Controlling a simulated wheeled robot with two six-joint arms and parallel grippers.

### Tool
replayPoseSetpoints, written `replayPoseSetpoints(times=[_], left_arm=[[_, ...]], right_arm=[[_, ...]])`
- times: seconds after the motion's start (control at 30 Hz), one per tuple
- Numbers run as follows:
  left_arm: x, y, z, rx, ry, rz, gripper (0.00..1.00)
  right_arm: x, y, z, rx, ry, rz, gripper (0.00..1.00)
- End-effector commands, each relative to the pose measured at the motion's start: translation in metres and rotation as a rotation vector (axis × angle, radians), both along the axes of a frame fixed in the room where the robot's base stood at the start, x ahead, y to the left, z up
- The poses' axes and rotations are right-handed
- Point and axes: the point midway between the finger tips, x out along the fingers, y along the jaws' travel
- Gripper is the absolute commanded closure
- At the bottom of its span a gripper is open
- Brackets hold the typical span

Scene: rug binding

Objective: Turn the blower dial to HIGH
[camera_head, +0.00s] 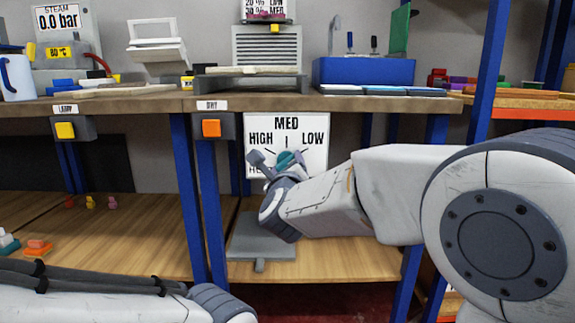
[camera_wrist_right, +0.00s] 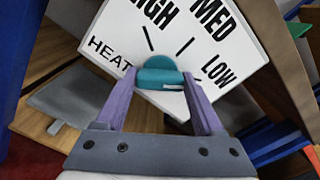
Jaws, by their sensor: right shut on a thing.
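The teal blower dial (camera_head: 288,158) sits on a white panel (camera_head: 314,158) under the bench, with MED, HIGH, LOW and partly hidden HEAT lettering. In the right wrist view the dial (camera_wrist_right: 160,76) is between the two purple fingers of my right gripper (camera_wrist_right: 160,84), which is shut on it. The gripper (camera_head: 284,163) covers part of the panel in the head view.
A grey plate (camera_head: 262,240) rests on the wooden lower shelf (camera_head: 340,262) below the panel. An orange DRY button (camera_head: 211,128) is at the panel's left. Blue posts (camera_head: 205,210) stand either side.

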Motion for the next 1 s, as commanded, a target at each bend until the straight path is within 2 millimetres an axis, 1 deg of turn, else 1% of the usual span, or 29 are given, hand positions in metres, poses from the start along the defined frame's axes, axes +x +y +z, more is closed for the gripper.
replayPoseSetpoints(times=[0.47,1.0], left_arm=[[0.0,0.0,0.015,0.0,0.0,0.0,1.0],[0.0,0.0,0.044,0.0,0.0,0.0,1.0]], right_arm=[[0.0,0.0,0.001,-0.426,0.001,-0.001,0.86],[0.0,0.0,0.002,-0.94,0.003,0.0,0.86]])
